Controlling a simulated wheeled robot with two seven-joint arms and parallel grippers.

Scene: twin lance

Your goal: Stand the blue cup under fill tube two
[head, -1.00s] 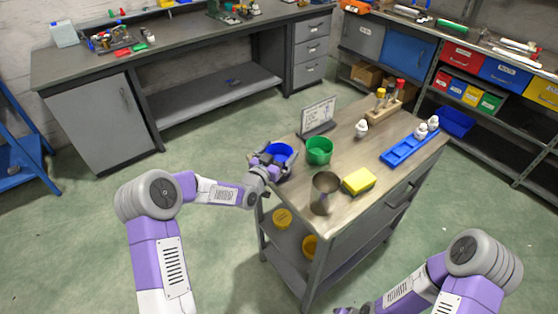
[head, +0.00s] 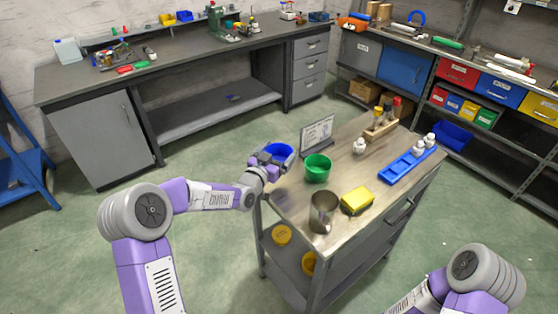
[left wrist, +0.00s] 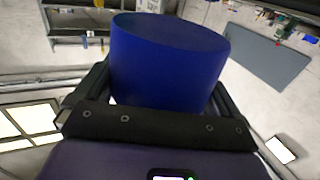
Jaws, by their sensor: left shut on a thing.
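The blue cup (head: 280,151) is upright at the back left corner of the cart in the head view, its open top showing. My left gripper (head: 268,162) is shut on it from the left. In the left wrist view the cup (left wrist: 168,62) stands between the two dark fingers (left wrist: 160,98). The cup appears raised above the cart top. A green machine (head: 222,24) stands on the far bench; any fill tubes on it are too small to make out. My right gripper is out of view; only its arm shows at the lower right.
The cart top (head: 285,200) holds a green cup (head: 317,168), a metal cup (head: 323,212), a yellow sponge (head: 357,200), a sign (head: 317,133), a bottle rack (head: 381,126) and a blue tray (head: 408,165). Clear floor (head: 205,150) lies between cart and far bench (head: 185,65).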

